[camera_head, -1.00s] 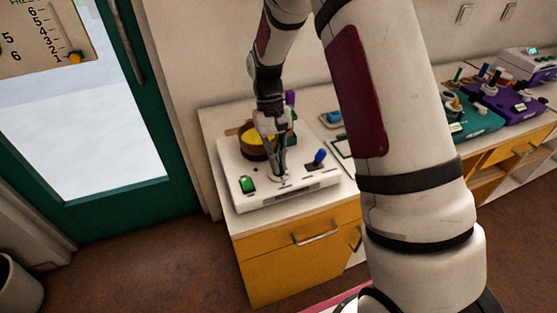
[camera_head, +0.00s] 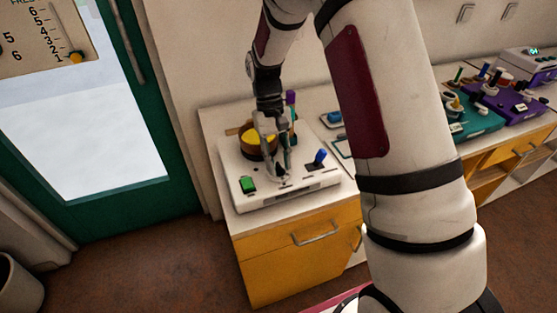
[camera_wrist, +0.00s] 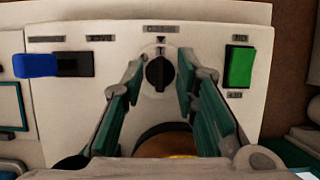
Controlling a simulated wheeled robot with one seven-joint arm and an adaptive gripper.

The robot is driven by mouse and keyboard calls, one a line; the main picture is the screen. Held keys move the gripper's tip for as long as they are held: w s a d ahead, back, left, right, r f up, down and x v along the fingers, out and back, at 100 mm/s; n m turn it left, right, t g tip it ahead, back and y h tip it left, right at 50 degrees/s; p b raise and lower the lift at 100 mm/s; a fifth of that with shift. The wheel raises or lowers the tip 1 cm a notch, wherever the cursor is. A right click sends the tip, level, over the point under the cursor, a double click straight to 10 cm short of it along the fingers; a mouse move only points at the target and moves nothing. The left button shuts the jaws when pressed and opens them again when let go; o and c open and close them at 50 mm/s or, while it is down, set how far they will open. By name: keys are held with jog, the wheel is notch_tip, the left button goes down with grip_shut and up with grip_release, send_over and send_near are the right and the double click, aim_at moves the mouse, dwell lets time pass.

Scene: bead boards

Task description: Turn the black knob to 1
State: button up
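The black knob (camera_wrist: 160,73) sits on the white panel (camera_wrist: 110,86) of a control box, below a small dark triangle mark, in the wrist view. A thin light line shows on its lower part; I cannot read any setting from it. My gripper (camera_wrist: 161,66) is open, one finger on each side of the knob, with a narrow gap visible on both sides. In the head view my gripper (camera_head: 278,171) is low over the front middle of the white box (camera_head: 310,187), and its fingers partly hide the knob.
A green rocker switch (camera_wrist: 239,66) is right of the knob and a blue lever (camera_wrist: 35,65) is left in the wrist view. A brown bowl with yellow contents (camera_head: 250,145) stands behind my gripper. Teal (camera_head: 478,124) and purple (camera_head: 512,107) boards are farther right.

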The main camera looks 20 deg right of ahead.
jog(key=v, duration=1.2)
notch_tip(320, 180, up, 9)
jog(key=t, duration=0.2)
send_over(281, 169)
jog(key=s+r+t+p, duration=0.2)
jog(key=s+r, duration=0.3)
jog(key=s, duration=0.2)
jog(key=s+t, duration=0.4)
jog(key=s, duration=1.3)
jog(key=shift+d+t+p, duration=0.15)
jog(key=shift+t+p, duration=0.15)
jog(key=shift+p, duration=0.15)
